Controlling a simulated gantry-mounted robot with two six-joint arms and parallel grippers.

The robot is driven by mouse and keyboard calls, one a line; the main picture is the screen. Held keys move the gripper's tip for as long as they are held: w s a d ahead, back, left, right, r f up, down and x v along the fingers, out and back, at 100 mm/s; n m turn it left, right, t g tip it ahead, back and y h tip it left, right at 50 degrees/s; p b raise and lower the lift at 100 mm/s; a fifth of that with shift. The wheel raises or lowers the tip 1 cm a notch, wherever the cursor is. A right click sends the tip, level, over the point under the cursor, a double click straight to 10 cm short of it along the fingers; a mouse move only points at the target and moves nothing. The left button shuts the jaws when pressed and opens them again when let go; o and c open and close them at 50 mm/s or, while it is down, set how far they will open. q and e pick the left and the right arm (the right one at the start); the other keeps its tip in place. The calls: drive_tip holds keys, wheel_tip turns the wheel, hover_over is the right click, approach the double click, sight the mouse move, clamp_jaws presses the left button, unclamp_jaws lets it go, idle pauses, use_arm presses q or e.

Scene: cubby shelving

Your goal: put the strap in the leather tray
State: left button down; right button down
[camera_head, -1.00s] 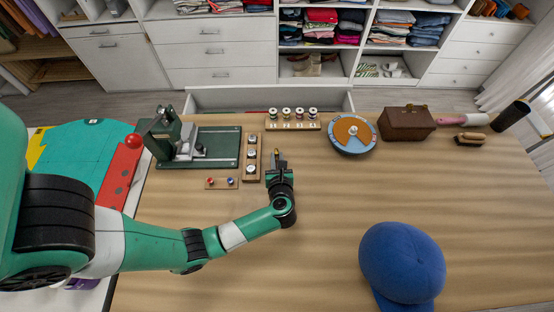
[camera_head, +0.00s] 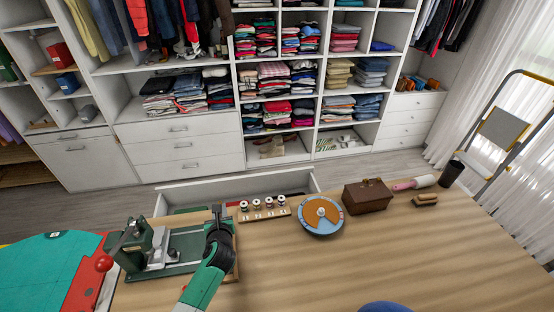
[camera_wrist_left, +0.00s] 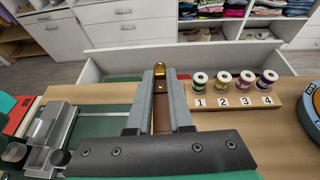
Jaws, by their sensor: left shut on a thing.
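My left gripper (camera_head: 217,211) is at the back edge of the table, beside the green press. In the left wrist view, the left gripper (camera_wrist_left: 160,78) is shut on the strap (camera_wrist_left: 160,112), a narrow brown strip with a brass end piece (camera_wrist_left: 159,70) showing at the fingertips. The strap is hard to make out in the head view. An open white drawer (camera_head: 240,187) lies beyond the table edge, ahead of the gripper. Little of its inside shows, and I cannot make out a leather tray there. My right gripper is not in view.
A green press (camera_head: 160,252) stands left of my arm. The table's middle is clear. A blue cap (camera_head: 384,307) is at the front.

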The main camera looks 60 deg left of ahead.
use_arm(q)
drive_tip(key=w+d+m+t+h, duration=0.25)
drive_tip(key=w+d, duration=0.35)
drive_tip(key=d, duration=0.3)
drive_tip(key=w+d+r+m+t+h, duration=0.1)
drive_tip(key=d+r+m+t+h, duration=0.25)
drive_tip(key=d, duration=0.95)
drive_tip(key=w+d+r+m+t+h, duration=0.25)
drive_tip(key=d+m, duration=0.25)
drive_tip(key=d, duration=0.7)
drive_tip(key=s+r+p, duration=0.2)
drive_tip(key=r+p, duration=0.9)
drive_tip(key=s+r+p, duration=0.2)
drive_tip(key=r+p, duration=0.9)
drive_tip(key=p, duration=0.1)
drive_tip(key=shift+d+r, duration=0.15)
drive_tip(key=shift+s+h, duration=0.1)
drive_tip(key=shift+h, duration=0.15)
